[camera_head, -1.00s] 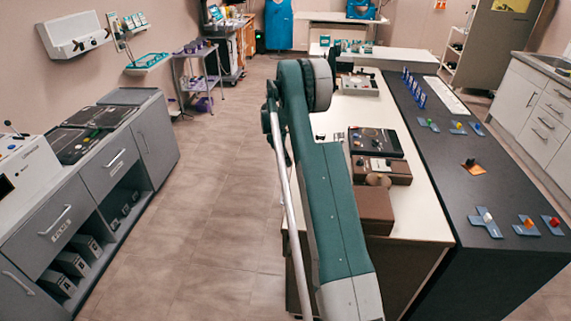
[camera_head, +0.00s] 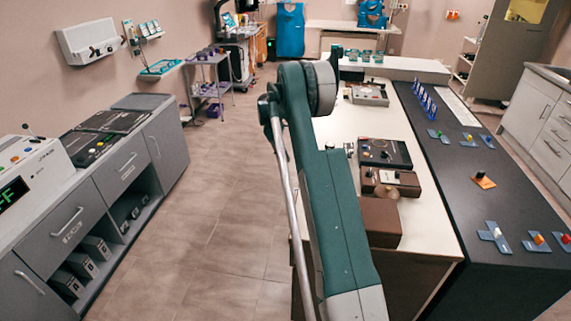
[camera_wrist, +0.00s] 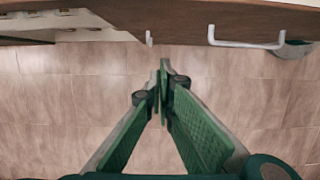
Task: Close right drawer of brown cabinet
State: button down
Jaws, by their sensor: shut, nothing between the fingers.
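In the wrist view, a brown cabinet front (camera_wrist: 200,26) runs along the top edge, with a long white bar handle (camera_wrist: 245,43) right of centre. A smaller white handle (camera_wrist: 149,38) is left of it. I cannot tell how far the right drawer stands out. My gripper (camera_wrist: 163,85) has green fingers that meet at the tips, with nothing held. It is over the tiled floor, below the handles in the picture and apart from them. In the head view my arm hides the gripper and much of the cabinet's front side.
A long white-topped bench (camera_head: 425,215) with several devices stands right of my arm, beside a dark table (camera_head: 485,200). Grey cabinets (camera_head: 105,185) line the left wall. The tiled floor (camera_head: 225,190) between them is clear. A purple-and-grey cart (camera_head: 208,75) stands further back.

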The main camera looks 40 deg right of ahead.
jog(key=shift+v, duration=0.75)
jog(key=shift+s+a+r, duration=0.1)
jog(key=shift+s+a, duration=0.05)
jog(key=shift+s, duration=0.45)
jog(key=s+d+f+b, duration=0.3)
jog(key=s+d+f, duration=0.1)
jog(key=f, duration=0.5)
jog(key=shift+s+d+f, duration=0.25)
jog(key=shift+f, duration=0.1)
